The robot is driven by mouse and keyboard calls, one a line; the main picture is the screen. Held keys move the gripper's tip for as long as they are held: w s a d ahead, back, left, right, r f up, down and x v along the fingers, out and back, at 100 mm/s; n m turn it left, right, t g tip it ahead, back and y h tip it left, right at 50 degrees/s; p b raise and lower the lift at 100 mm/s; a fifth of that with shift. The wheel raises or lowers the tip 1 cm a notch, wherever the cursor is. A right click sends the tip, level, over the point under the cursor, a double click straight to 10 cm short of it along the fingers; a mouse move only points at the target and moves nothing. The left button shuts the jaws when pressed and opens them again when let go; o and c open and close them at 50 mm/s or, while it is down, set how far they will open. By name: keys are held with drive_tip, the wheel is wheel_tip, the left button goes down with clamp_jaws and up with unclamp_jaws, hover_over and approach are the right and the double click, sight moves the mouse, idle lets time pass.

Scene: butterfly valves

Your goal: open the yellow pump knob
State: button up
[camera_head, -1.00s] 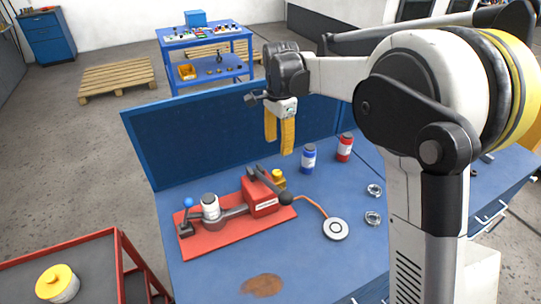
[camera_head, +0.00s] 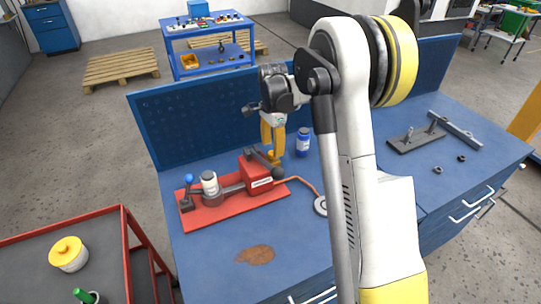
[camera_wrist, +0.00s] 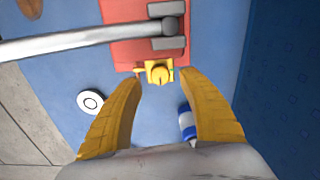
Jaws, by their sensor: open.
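The yellow pump knob (camera_wrist: 159,72) sits at the edge of the red pump assembly, beside its red block (camera_head: 258,174). In the wrist view it lies between and just beyond the tips of my yellow fingers. My gripper (camera_wrist: 161,78) is open, one fingertip to each side of the knob, with gaps showing; I cannot tell if it is at the knob's height. In the head view my gripper (camera_head: 273,150) points down over the knob, and the yellow fingers and knob overlap there.
A blue bottle (camera_head: 303,142) stands on the blue bench just right of my gripper; it also shows near the right finger in the wrist view (camera_wrist: 187,124). A white round disc (camera_wrist: 91,102) lies left of the fingers. A blue back panel (camera_head: 200,125) rises behind.

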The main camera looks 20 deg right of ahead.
sight(272, 153)
drive_tip(key=shift+f, duration=1.55)
clamp_jaws()
unclamp_jaws()
drive_tip(key=shift+r, duration=0.15)
wheel_tip(272, 153, up, 12)
idle(0.3)
